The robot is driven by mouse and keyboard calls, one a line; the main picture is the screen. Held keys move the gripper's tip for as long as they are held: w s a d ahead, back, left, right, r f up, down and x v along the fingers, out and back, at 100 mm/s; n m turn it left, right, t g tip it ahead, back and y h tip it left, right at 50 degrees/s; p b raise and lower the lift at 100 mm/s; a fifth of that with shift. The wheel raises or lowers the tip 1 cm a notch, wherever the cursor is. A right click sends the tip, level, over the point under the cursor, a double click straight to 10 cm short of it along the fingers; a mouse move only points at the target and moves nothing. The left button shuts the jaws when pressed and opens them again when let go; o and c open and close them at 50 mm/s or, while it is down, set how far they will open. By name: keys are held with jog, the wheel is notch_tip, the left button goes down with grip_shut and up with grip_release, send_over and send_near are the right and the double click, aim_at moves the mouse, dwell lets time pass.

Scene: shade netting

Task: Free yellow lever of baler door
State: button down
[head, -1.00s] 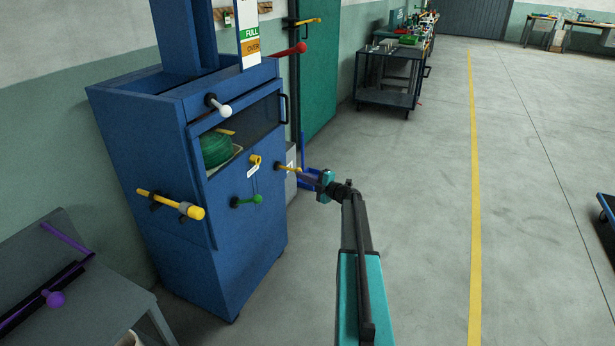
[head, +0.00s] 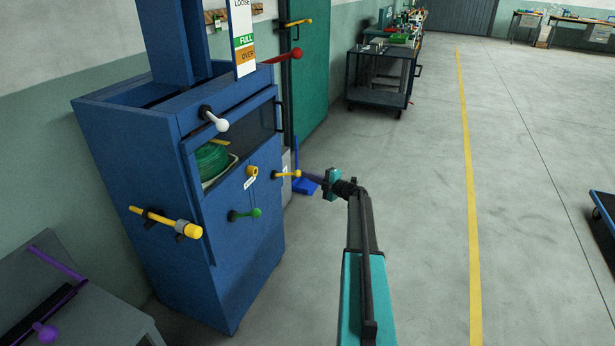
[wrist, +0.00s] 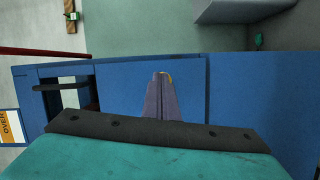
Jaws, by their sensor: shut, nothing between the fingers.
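The blue baler (head: 230,275) stands on the left in the head view. A small yellow lever (head: 288,174) with a ball end sticks out at the right edge of its door.
The baler front also carries a green lever (head: 246,214), a white-knobbed lever (head: 215,119) and a yellow ring (head: 252,171) with a tag. A red lever (head: 285,56) is above. A grey bench with purple levers (head: 60,265) stands left.

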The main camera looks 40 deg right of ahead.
jog(key=shift+w+a+r, duration=0.15)
jog(key=shift+w+a, duration=0.3)
jog(key=s+d+r, duration=0.1)
jog(key=s+d, duration=0.7)
jog(key=s, duration=0.2)
dwell(0.7)
dwell(0.4)
